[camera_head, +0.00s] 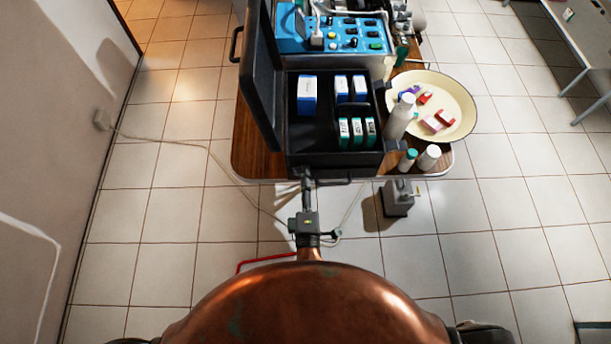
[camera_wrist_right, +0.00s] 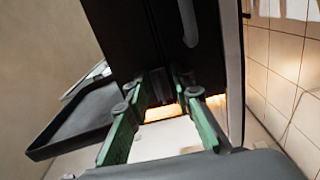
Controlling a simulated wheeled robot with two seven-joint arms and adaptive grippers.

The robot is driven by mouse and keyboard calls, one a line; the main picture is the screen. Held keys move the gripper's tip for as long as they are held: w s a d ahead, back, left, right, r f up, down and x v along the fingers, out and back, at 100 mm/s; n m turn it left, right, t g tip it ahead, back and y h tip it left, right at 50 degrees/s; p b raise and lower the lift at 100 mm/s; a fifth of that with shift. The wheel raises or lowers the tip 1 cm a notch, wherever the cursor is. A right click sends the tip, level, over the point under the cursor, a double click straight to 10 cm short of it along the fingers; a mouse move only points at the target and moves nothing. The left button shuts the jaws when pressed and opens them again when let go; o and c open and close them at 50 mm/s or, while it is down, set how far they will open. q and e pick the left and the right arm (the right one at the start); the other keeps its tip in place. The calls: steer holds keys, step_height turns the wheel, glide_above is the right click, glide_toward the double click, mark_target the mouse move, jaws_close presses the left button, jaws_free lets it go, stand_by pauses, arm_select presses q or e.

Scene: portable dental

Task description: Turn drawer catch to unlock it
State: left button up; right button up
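The black case (camera_head: 335,158) stands on a wooden table with its lid (camera_head: 262,75) up at the left. A thin handle (camera_head: 340,183) runs along its front edge. My right gripper (camera_head: 306,174) is at the front left of the case, beside the handle. In the right wrist view its green-padded fingers (camera_wrist_right: 161,90) are apart, facing a dark panel (camera_wrist_right: 122,35) with a curved grey handle (camera_wrist_right: 187,22). A small dark piece, perhaps the catch (camera_wrist_right: 157,84), shows between the fingertips. I cannot tell whether they touch it, or how it is turned. My left gripper is not in view.
The case holds blue-white boxes (camera_head: 307,95) and green-white boxes (camera_head: 344,132). A cream basin (camera_head: 455,100) and white bottles (camera_head: 400,115) stand at its right. A grey block (camera_head: 397,200) is below the table's front edge. Tiled floor is open to the right.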

steer(key=shift+r, duration=0.1)
stand_by(0.3)
